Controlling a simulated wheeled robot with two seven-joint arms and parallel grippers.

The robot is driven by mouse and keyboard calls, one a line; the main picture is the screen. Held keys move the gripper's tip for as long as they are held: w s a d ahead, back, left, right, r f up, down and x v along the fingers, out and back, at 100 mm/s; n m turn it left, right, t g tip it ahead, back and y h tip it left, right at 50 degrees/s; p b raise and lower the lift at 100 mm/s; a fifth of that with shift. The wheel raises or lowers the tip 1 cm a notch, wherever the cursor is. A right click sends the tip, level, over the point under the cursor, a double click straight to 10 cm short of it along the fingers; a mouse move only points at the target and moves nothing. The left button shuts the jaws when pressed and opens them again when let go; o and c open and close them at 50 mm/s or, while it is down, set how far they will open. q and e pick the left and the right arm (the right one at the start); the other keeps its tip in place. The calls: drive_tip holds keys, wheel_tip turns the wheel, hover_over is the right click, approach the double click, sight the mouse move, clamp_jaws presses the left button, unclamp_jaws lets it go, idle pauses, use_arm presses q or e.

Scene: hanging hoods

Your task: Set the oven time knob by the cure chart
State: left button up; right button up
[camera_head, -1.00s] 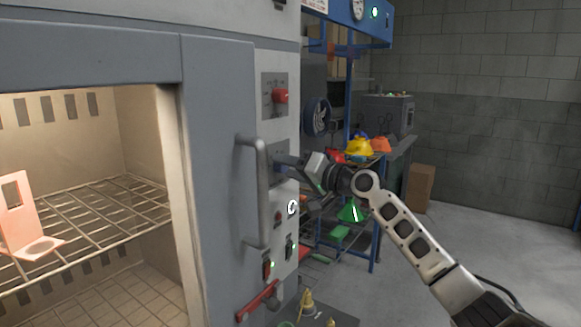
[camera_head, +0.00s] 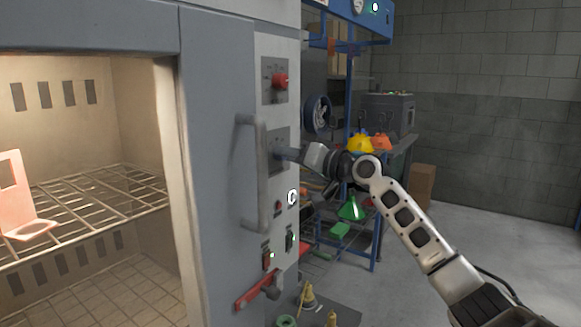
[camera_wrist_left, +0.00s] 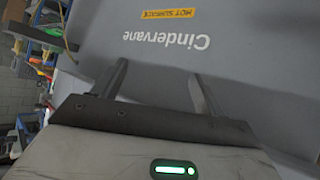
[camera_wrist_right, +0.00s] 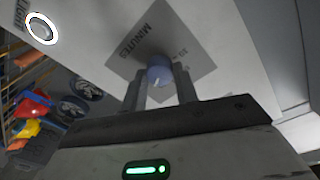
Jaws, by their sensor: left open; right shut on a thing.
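The blue-grey time knob (camera_wrist_right: 160,72) sits on a dark square plate marked MINUTES (camera_wrist_right: 190,48) in the right wrist view. My right gripper (camera_wrist_right: 161,82) is shut on this knob, one finger at each side. A pale pointer mark shows on the knob. In the head view my right gripper (camera_head: 287,155) reaches the same plate on the oven's control panel (camera_head: 284,128), and the knob is mostly hidden there. My left gripper (camera_wrist_left: 158,80) is open and empty before the grey oven face lettered Cindervane (camera_wrist_left: 167,40). No cure chart can be made out.
A red knob (camera_head: 280,81) sits above on the panel. A door handle (camera_head: 250,172) stands out to the left, near my right gripper. A red lever (camera_head: 257,291) is below. The lit oven chamber (camera_head: 85,240) holds a wire rack. A shelf with coloured hoods (camera_head: 360,143) stands behind.

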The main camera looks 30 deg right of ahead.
use_arm(q)
drive_tip(key=shift+t+h, duration=0.3)
drive_tip(key=shift+t, duration=0.3)
drive_tip(key=shift+d+f+b, duration=0.2)
drive_tip(key=shift+f+b, duration=0.85)
drive_tip(key=shift+b, duration=1.3)
drive_tip(key=shift+d+f+b, duration=0.2)
drive_tip(key=shift+f+b, duration=0.8)
drive_tip(key=shift+b, duration=1.35)
use_arm(e)
drive_tip(key=shift+f+n+y, duration=0.1)
drive_tip(key=shift+n+y, duration=0.25)
drive_tip(key=shift+n, duration=3)
drive_tip(key=shift+n+y, duration=0.35)
drive_tip(key=shift+n, duration=3)
use_arm(q)
drive_tip(key=shift+r, duration=0.1)
use_arm(e)
drive_tip(key=o, duration=1)
drive_tip(key=shift+c, duration=0.2)
